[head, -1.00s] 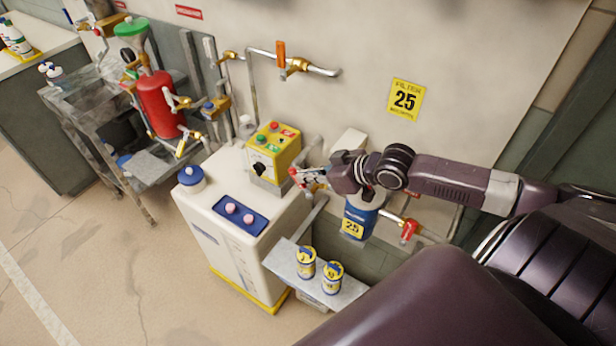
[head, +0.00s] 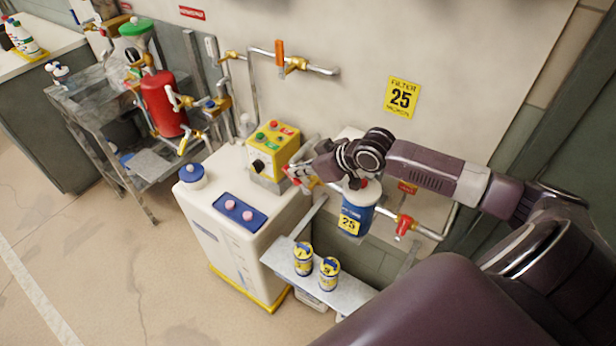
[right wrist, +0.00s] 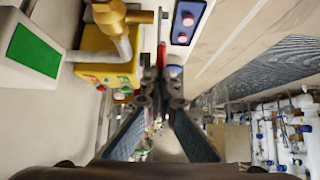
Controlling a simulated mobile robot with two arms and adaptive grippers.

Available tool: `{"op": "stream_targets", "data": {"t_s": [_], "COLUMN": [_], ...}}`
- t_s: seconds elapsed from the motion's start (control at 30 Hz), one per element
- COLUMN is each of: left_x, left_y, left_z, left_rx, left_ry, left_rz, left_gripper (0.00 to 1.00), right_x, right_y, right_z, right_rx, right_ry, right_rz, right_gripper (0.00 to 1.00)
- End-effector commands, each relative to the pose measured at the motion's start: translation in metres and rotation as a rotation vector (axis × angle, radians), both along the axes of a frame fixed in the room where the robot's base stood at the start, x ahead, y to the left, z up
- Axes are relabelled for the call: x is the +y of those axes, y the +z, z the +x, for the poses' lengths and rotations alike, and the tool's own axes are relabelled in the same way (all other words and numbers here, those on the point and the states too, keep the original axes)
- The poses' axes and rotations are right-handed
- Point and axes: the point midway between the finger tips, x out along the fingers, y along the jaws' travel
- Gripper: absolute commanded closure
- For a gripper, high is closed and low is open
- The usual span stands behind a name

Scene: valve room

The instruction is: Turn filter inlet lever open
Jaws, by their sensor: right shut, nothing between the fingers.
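The blue filter housing (head: 357,207) with a yellow 25 label hangs on the wall pipe. The filter inlet lever (head: 291,174) is red and sits left of the housing, mostly hidden by my right gripper (head: 304,171). In the right wrist view the red lever (right wrist: 161,56) shows nearly edge-on beyond the tips of my right gripper (right wrist: 161,84), beside a brass valve body (right wrist: 112,20). The right fingers are shut and empty, close to the lever; contact cannot be told. My left gripper is not in view.
A yellow control box (head: 273,150) stands on the white cabinet (head: 228,241), just left of the right gripper. A second red lever (head: 403,226) is right of the filter. Two cans (head: 329,273) stand on a low shelf (head: 345,297). An orange lever (head: 281,53) is above.

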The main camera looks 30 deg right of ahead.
Motion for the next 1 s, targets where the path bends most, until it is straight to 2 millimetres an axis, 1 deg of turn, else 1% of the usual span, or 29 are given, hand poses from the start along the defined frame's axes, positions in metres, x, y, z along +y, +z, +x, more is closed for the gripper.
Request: {"op": "stream_targets", "data": {"t_s": [0.03,0.1,0.3,0.7,1.0], "left_x": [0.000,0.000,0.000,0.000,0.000], "left_y": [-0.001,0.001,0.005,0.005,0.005], "left_z": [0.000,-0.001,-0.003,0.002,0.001], "left_rx": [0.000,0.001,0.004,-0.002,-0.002], "left_ry": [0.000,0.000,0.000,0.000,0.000], "left_rz": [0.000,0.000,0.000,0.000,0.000], "left_gripper": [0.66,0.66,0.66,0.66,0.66], "right_x": [0.002,0.004,0.009,0.014,0.015], "right_y": [0.001,-0.001,-0.009,-0.027,-0.033], "right_z": [0.009,0.016,0.028,0.041,0.044], "right_rx": [-0.006,-0.004,-0.003,0.000,0.001], "right_ry": [-0.001,-0.001,0.000,-0.001,-0.001], "right_rz": [0.004,0.004,0.004,0.002,0.002], "right_gripper": [1.00,1.00,1.00,1.00,1.00]}}
